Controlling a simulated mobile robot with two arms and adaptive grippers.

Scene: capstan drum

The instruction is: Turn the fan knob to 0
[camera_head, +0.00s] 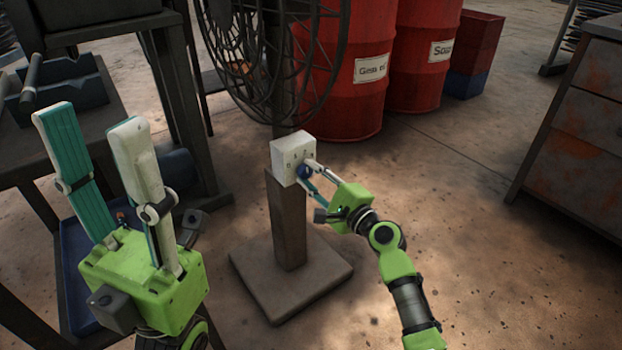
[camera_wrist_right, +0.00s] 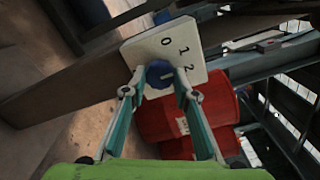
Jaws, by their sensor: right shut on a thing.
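The fan's white control box (camera_head: 292,157) sits on a brown post above a square base. A round blue fan knob (camera_head: 304,172) is on its front face. In the right wrist view the knob (camera_wrist_right: 160,74) is between my fingertips, and the box face (camera_wrist_right: 188,42) shows the marks 0, 1 and 2. Which mark the knob points to is hard to tell. My right gripper (camera_head: 310,176) is shut on the knob from the front right. My left gripper (camera_head: 92,122) is open and empty at the left, well apart from the box.
The caged fan (camera_head: 275,50) stands above the box on the post. Red barrels (camera_head: 362,75) are behind it. A dark workbench (camera_head: 75,110) with a tray is at the left, a rusty cabinet (camera_head: 580,120) at the right.

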